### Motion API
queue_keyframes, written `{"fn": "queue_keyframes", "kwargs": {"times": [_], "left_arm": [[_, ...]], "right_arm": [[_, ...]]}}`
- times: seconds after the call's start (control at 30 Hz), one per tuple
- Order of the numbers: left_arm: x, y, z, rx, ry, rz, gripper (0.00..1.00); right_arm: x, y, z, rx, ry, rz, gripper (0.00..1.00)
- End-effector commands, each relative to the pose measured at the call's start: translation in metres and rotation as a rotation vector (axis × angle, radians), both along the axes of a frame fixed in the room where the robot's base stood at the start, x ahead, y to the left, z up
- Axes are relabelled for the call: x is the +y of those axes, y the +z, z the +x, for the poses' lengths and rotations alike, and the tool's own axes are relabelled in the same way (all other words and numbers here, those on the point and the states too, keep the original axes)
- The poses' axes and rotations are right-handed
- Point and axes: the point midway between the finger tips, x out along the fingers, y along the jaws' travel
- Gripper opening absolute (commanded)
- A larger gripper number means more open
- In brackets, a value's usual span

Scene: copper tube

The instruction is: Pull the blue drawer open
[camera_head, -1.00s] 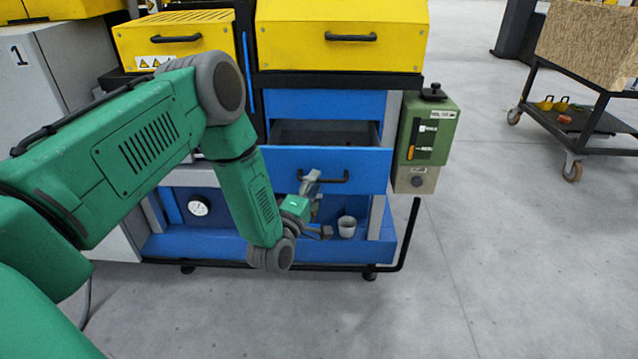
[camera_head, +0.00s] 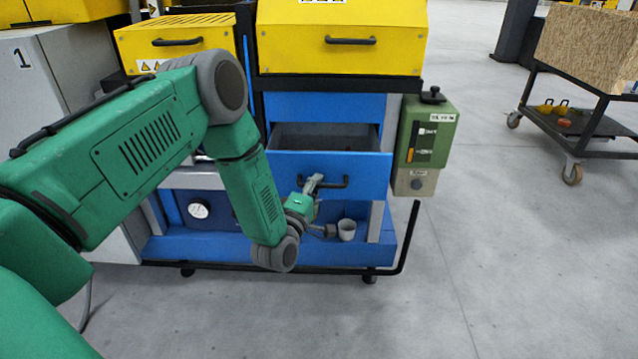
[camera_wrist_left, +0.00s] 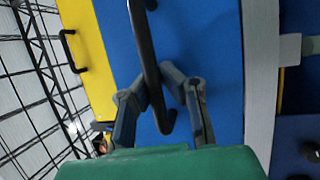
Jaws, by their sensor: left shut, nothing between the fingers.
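The blue drawer (camera_head: 365,172) stands partly open in the blue cabinet, its grey inside showing above the front panel. Its dark bar handle (camera_head: 338,184) is on the front. My left gripper (camera_head: 314,182) is at the handle's left part, reaching up from below left. In the left wrist view, the handle (camera_wrist_left: 148,60) runs down between the two finger links of my gripper (camera_wrist_left: 173,82), and the fingertips come together beside the bar. The fingers are shut with nothing pinched between them. I cannot tell whether they touch the bar. My right gripper is not in view.
A green control box (camera_head: 425,135) hangs right of the drawer. Yellow covers (camera_head: 340,40) sit above. Open grey floor lies in front; a cart (camera_head: 580,130) stands at right.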

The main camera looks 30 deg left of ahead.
Motion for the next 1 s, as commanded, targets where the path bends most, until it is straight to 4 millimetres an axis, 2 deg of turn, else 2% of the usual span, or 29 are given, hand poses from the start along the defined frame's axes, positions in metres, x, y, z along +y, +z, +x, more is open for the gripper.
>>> {"fn": "queue_keyframes", "kwargs": {"times": [0.03, 0.07, 0.1, 0.33, 0.47, 0.57, 0.87, 1.0], "left_arm": [[-0.001, -0.004, -0.001, 0.008, -0.003, 0.0, 0.19], [-0.002, -0.004, -0.001, 0.008, -0.003, 0.0, 0.3], [-0.002, -0.003, 0.0, 0.007, -0.004, 0.0, 0.31], [-0.004, -0.002, 0.0, 0.004, -0.008, -0.001, 0.31], [-0.005, -0.004, -0.008, 0.005, -0.008, -0.003, 0.31], [-0.007, -0.007, -0.023, 0.007, -0.009, -0.003, 0.31], [-0.019, -0.021, -0.093, 0.012, -0.006, -0.002, 0.31], [-0.02, -0.027, -0.105, 0.021, -0.003, -0.011, 0.31]], "right_arm": [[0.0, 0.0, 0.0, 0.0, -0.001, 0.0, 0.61], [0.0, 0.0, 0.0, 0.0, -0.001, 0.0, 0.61], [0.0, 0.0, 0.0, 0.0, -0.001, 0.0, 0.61], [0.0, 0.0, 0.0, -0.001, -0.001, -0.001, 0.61], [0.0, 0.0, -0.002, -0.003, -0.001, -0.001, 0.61], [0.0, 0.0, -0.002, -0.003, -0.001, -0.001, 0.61], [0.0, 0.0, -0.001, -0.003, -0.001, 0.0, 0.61], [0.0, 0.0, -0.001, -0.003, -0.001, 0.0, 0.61]]}}
